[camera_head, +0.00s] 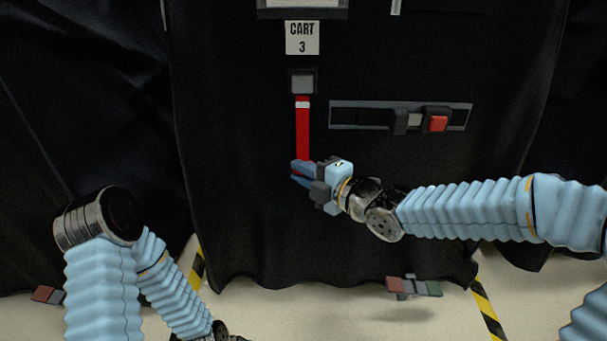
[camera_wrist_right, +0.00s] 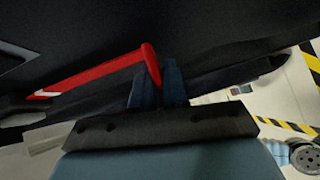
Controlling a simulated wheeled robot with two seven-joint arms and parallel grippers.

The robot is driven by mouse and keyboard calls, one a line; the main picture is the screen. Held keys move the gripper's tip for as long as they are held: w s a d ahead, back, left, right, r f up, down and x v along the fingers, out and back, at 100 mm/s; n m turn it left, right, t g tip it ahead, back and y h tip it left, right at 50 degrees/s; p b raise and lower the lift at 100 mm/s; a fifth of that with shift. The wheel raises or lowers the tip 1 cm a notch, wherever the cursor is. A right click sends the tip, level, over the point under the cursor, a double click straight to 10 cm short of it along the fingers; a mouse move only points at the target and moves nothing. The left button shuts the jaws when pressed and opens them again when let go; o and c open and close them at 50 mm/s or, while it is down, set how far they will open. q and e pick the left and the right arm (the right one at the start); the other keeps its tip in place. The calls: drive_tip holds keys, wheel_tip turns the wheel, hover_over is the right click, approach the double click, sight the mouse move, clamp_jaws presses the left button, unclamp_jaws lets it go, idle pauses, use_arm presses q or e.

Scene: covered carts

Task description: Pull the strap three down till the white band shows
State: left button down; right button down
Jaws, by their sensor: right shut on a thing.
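A red strap (camera_head: 303,131) hangs from a grey buckle (camera_head: 302,82) below the sign reading CART 3 (camera_head: 302,37). A white band (camera_head: 302,104) shows near the strap's top, just under the buckle. My right gripper (camera_head: 300,172) is shut on the strap's lower end. In the right wrist view the red strap (camera_wrist_right: 100,73) runs from the blue fingers (camera_wrist_right: 158,85) to the far left, where a bit of white shows. My left gripper is not in view; only my left arm shows at lower left.
A black cover drapes the cart (camera_head: 240,200). A red and green pedal-like part (camera_head: 413,287) is at the cover's lower edge. Yellow-black tape (camera_head: 487,308) marks the pale floor.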

drive_tip(key=shift+f, duration=0.2)
drive_tip(key=c, duration=1.3)
unclamp_jaws()
drive_tip(key=shift+r, duration=0.1)
drive_tip(key=shift+o, duration=0.2)
drive_tip(key=shift+d, duration=0.1)
drive_tip(key=p+v, duration=0.3)
drive_tip(key=v, duration=1)
drive_tip(key=shift+s+d+p, duration=0.25)
drive_tip(key=shift+d+p, duration=0.05)
